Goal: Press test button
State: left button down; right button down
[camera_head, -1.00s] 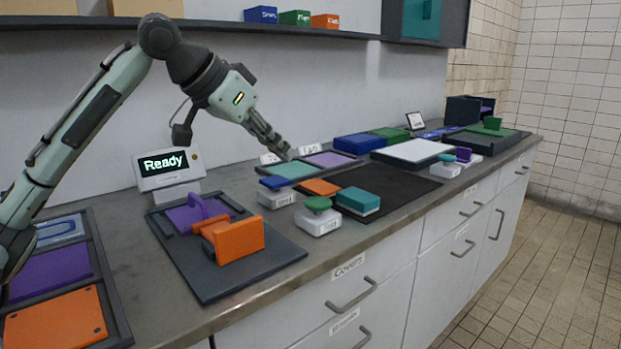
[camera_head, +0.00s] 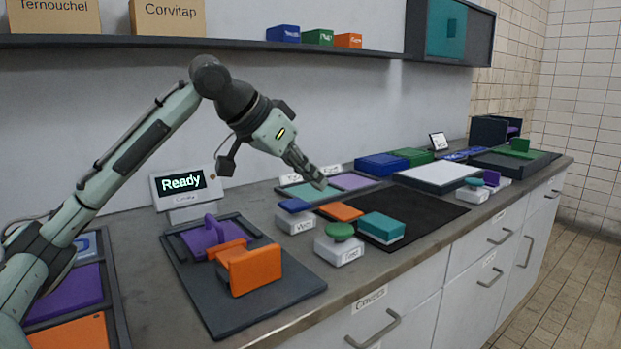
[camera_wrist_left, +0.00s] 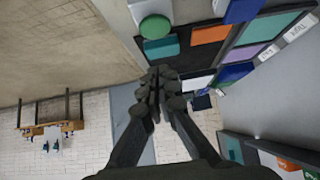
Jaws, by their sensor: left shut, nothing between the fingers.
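The test button is a round green cap (camera_head: 340,231) on a white box (camera_head: 339,249) whose front label appears to read "Test". It stands near the counter's front edge, left of a teal-topped block. In the left wrist view the green cap (camera_wrist_left: 155,27) is at the top, beyond the fingers. My left gripper (camera_head: 318,183) is shut and empty. In the head view its tips appear up and slightly left of the cap, apart from it. The closed fingers also show in the left wrist view (camera_wrist_left: 160,85). My right gripper is not in view.
A blue-topped white box (camera_head: 295,216) stands left of the green button. An orange block (camera_head: 252,270) sits on a dark board (camera_head: 205,290). A teal block (camera_head: 382,226) is close on the right. A display (camera_head: 183,187) reads "Ready". A shelf (camera_head: 150,42) runs above.

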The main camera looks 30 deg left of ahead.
aim_at(342, 227)
pick_arm(q)
jog(key=x, duration=0.6)
notch_tip(342, 227, down, 3)
jog(key=shift+w+f, duration=0.15)
jog(key=shift+f, duration=0.5)
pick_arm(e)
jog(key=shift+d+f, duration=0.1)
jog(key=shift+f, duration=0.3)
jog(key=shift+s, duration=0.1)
pick_arm(q)
jog(key=shift+f, duration=0.15)
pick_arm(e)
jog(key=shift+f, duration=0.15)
